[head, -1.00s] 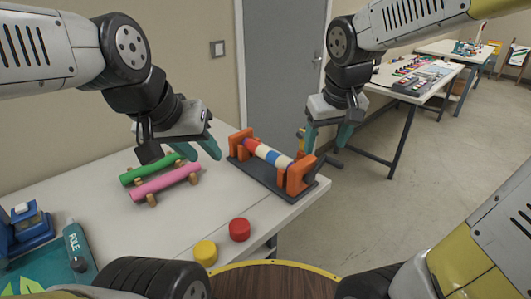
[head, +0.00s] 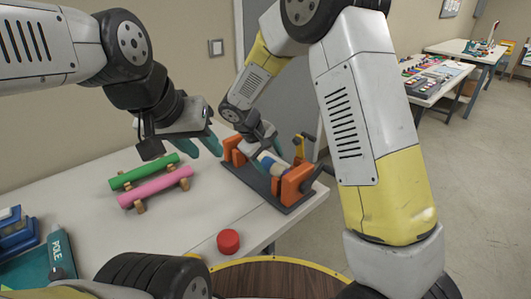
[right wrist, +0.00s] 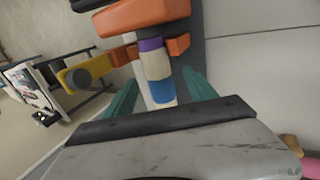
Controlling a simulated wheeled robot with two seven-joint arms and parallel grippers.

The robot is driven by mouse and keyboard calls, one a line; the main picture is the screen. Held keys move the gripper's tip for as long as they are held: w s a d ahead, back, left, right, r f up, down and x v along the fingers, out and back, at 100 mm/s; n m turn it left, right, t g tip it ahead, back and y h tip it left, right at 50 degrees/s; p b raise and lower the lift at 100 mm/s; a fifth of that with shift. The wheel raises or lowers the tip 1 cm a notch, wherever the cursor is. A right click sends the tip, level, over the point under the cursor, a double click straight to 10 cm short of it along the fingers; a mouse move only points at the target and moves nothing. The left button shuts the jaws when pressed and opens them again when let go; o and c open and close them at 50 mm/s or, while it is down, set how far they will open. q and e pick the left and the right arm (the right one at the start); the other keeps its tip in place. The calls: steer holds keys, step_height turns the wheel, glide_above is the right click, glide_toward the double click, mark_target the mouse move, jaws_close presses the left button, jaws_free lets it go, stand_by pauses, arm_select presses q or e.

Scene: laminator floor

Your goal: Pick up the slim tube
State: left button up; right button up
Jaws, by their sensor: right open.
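A striped tube (head: 268,165) with purple, cream and blue bands lies in an orange-posted rack (head: 297,184). It also shows in the right wrist view (right wrist: 160,90). My right gripper (right wrist: 158,97) is open, with a teal finger on each side of the tube; I cannot tell whether they touch it. In the head view my right arm hides part of the tube. A green tube (head: 143,171) and a pink tube (head: 154,187) rest side by side on wooden pegs, left of the rack. My left gripper (head: 203,145) hangs open and empty above and behind them.
A red cap (head: 228,241) stands near the front edge of the white table (head: 105,228). A glue bottle (head: 60,254) and a blue device (head: 17,232) are at the left. Other tables stand farther back.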

mark_target(275, 166)
steer(key=x, duration=0.5)
steer(key=shift+w+d+r, duration=0.1)
steer(key=shift+w+d, duration=0.05)
jaws_close()
steer(key=shift+r, duration=0.1)
step_height(275, 166, up, 18)
stand_by(0.6)
